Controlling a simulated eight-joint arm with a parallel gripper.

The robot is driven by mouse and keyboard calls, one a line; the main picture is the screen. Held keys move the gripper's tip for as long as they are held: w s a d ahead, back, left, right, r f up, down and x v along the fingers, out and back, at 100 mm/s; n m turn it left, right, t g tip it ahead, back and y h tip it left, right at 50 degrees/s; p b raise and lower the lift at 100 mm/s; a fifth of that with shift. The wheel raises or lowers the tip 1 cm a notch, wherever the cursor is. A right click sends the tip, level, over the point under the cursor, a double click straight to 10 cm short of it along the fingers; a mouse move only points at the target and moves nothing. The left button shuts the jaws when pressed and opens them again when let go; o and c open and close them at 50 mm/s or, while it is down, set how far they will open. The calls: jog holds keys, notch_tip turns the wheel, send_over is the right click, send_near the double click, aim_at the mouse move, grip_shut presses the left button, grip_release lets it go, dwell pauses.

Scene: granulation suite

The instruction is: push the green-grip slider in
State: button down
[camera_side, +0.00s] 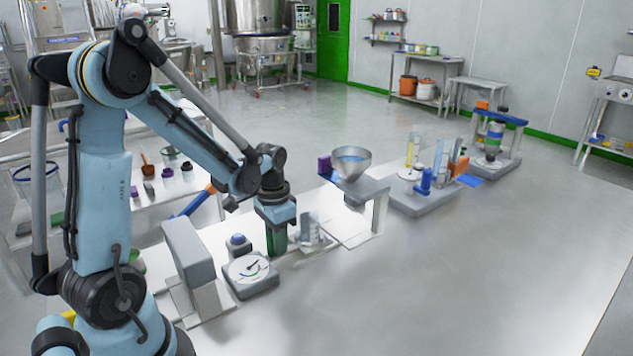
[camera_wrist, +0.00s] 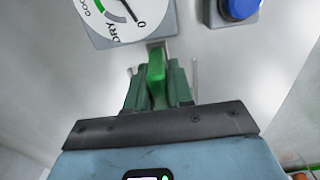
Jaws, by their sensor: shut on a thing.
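My gripper (camera_side: 277,240) points down beside the dial unit in the side view. In the wrist view its dark green fingers (camera_wrist: 158,85) are shut on the bright green grip of the slider (camera_wrist: 156,66). A pale stem runs from the grip toward the dial unit (camera_wrist: 158,44). The fingers hide the grip in the side view. The dial unit (camera_side: 250,275) is a grey block with a white round face and a black needle. In the wrist view its face (camera_wrist: 115,15) shows the words GOOD and DRY and a 0.
A blue button on a grey box (camera_side: 238,240) stands just behind the dial unit. A grey upright block (camera_side: 187,255) is to the left. A metal funnel on a stand (camera_side: 350,162) is to the right. The bench front at right is clear.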

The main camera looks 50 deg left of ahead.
aim_at(321, 234)
jog(key=w, duration=1.2)
jog(key=shift+w, duration=0.2)
jog(key=c, duration=1.1)
grip_release()
jog(key=shift+c, duration=0.2)
jog(key=shift+o, duration=0.3)
jog(key=shift+s, duration=0.15)
jog(key=s, duration=1.2)
jog(key=shift+s+r, duration=0.2)
jog(key=shift+s, duration=0.1)
notch_tip(321, 234, up, 12)
jog(key=s+d+f+t, duration=0.1)
jog(key=s+d+t, duration=0.1)
jog(key=d+t, duration=0.5)
jog(key=shift+d, duration=3.25)
